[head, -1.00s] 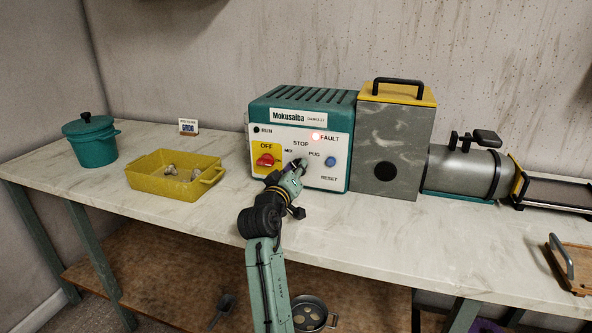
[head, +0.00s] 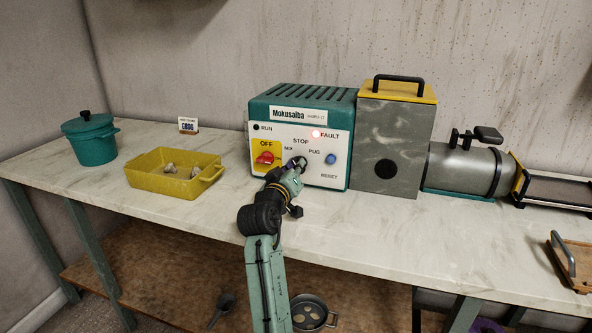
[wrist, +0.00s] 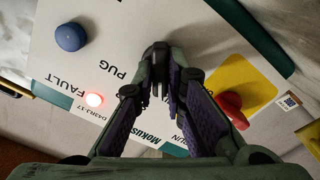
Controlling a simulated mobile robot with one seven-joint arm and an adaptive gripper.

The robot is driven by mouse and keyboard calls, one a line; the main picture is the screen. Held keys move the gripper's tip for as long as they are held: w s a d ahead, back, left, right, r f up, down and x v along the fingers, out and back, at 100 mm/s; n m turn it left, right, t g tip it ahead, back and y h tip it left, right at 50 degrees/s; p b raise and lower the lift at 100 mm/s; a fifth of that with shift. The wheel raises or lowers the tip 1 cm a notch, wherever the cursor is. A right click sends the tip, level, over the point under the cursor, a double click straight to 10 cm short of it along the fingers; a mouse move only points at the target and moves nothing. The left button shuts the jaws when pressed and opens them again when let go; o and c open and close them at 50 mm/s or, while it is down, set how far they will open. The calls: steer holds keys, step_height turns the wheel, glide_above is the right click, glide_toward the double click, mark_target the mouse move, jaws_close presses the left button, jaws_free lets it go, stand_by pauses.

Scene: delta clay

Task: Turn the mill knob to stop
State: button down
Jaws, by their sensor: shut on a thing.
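The mill's control panel (head: 320,178) is the white front of a teal Mokusaiba box (head: 268,110). Its selector knob (head: 301,161) is dark and sits below the printed STOP, between MIX and PUG. My gripper (head: 297,167) reaches up to the panel from below. In the wrist view my gripper (wrist: 160,72) has its fingertips closed around the dark knob (wrist: 157,52). The fingers hide much of the knob, so I cannot tell exactly which label it points to. The FAULT lamp (head: 316,134) glows red; the RUN lamp (head: 256,129) is dark.
A red OFF switch (head: 265,158) on a yellow plate lies left of the knob, and a blue RESET button (head: 330,159) lies right. A yellow tray (head: 160,184) and teal pot (head: 90,143) stand left. A grey hopper (head: 394,150) stands right of the panel.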

steer(key=m+b, duration=0.2)
steer(key=m, duration=0.1)
steer(key=shift+f+m, duration=0.1)
steer(key=shift+m, duration=0.3)
steer(key=shift+d+m+b, duration=0.1)
steer(key=shift+m+b, duration=0.9)
steer(key=shift+m, duration=0.4)
steer(key=c, duration=1.6)
jaws_free()
steer(key=shift+c, duration=0.2)
steer(key=v, duration=1.2)
